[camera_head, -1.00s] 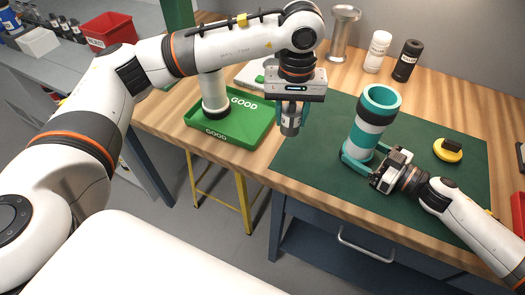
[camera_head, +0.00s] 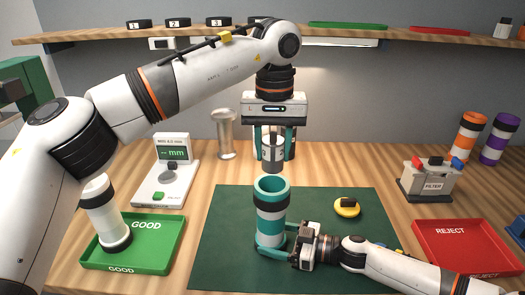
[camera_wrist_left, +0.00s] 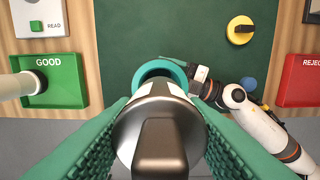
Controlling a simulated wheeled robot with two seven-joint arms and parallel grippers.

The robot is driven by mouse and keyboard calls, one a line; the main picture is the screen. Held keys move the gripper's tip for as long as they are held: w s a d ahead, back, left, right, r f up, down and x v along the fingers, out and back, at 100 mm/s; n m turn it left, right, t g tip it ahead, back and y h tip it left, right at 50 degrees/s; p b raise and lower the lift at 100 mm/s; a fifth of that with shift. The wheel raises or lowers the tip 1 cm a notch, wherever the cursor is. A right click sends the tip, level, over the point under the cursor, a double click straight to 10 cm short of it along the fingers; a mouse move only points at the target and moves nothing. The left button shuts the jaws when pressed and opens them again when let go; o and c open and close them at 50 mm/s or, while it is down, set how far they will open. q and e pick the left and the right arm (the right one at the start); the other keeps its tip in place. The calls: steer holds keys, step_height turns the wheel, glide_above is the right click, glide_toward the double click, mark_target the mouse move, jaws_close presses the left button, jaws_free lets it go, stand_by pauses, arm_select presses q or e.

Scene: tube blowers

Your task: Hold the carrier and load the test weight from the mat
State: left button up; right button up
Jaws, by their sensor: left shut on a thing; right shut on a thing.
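The teal and white carrier (camera_head: 271,225), with a dark band, stands upright on the green mat (camera_head: 225,262). My right gripper (camera_head: 272,250) is shut on the carrier low down, its teal fingers around its lower part. My left gripper (camera_head: 273,143) is shut on the silver test weight (camera_head: 272,160) and holds it upright above the carrier's open top, with a small gap in the head view. In the left wrist view the weight (camera_wrist_left: 160,135) hides most of the carrier's mouth; only its teal rim (camera_wrist_left: 160,66) shows beyond.
A green GOOD tray (camera_head: 165,240) with a white tube (camera_head: 101,210) stands left, a measuring stand (camera_head: 172,165) behind it. A red REJECT tray (camera_head: 465,235) and filter box (camera_head: 430,185) are at right. A yellow and black round item (camera_head: 347,208) lies on the mat.

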mark_target(272, 162)
arm_select(q)
steer(key=shift+f, duration=0.1)
steer(key=shift+f, duration=1.45)
steer(key=shift+f, duration=0.15)
stand_by(0.5)
steer(key=shift+f, duration=1.6)
steer(key=o, duration=1.3)
steer(key=shift+f, duration=0.1)
steer(key=shift+c, duration=0.2)
